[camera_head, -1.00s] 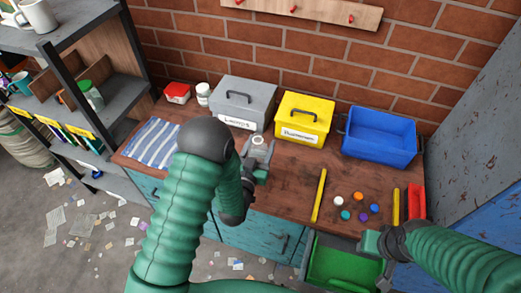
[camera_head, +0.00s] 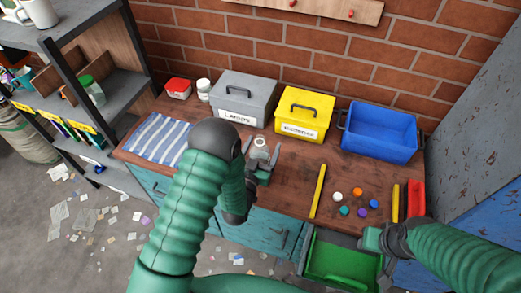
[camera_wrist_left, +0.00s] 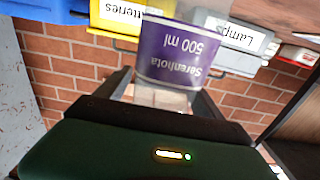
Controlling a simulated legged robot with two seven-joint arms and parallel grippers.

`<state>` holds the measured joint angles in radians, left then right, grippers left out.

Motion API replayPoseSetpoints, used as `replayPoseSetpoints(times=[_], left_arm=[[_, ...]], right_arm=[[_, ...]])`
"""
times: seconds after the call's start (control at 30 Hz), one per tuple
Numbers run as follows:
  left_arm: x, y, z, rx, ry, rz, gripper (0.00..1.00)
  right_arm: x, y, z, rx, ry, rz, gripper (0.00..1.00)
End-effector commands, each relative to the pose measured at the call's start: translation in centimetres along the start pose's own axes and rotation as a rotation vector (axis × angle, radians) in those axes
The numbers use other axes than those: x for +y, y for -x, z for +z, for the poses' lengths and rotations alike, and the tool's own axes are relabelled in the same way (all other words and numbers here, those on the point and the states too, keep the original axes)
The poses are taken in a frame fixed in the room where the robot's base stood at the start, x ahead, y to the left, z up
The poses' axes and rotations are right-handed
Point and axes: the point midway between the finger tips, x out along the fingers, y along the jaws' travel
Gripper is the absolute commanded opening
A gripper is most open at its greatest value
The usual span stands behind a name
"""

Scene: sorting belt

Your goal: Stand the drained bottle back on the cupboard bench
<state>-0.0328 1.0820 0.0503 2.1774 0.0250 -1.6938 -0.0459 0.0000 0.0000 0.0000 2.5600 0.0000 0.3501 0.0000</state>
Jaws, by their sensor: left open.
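The bottle (camera_head: 260,148), clear at the top, stands upright on the brown wooden bench top (camera_head: 290,175) in front of the grey bin. In the left wrist view, which is upside down, its purple "500 ml" label (camera_wrist_left: 178,50) shows large. My left gripper (camera_head: 261,158) is open, with one finger on each side of the bottle. Whether a finger still touches it I cannot tell. My right gripper (camera_head: 375,243) is over the bench's front right, by the open green drawer; its jaws are not clear.
A grey lamps bin (camera_head: 243,97), yellow batteries bin (camera_head: 304,114) and blue bin (camera_head: 380,132) line the wall. A striped cloth (camera_head: 156,138) lies left. A yellow bar (camera_head: 318,191) and several coloured discs (camera_head: 358,192) lie right. The green drawer (camera_head: 343,262) is open.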

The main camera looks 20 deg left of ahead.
Motion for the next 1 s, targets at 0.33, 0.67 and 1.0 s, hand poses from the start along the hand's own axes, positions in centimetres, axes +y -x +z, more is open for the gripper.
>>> replayPoseSetpoints(times=[0.33,0.67,1.0], left_arm=[[0.0,7.4,0.3,-0.007,0.0,0.001,0.78],[0.2,11.4,0.9,-0.028,-0.002,0.005,0.78],[-0.1,12.0,-0.2,0.001,0.0,0.0,0.78]], right_arm=[[0.0,-0.9,0.2,0.0,0.0,0.0,0.36],[0.0,-1.7,0.4,0.0,0.0,0.0,0.36],[0.0,-1.9,0.4,0.0,0.0,0.0,0.36]])
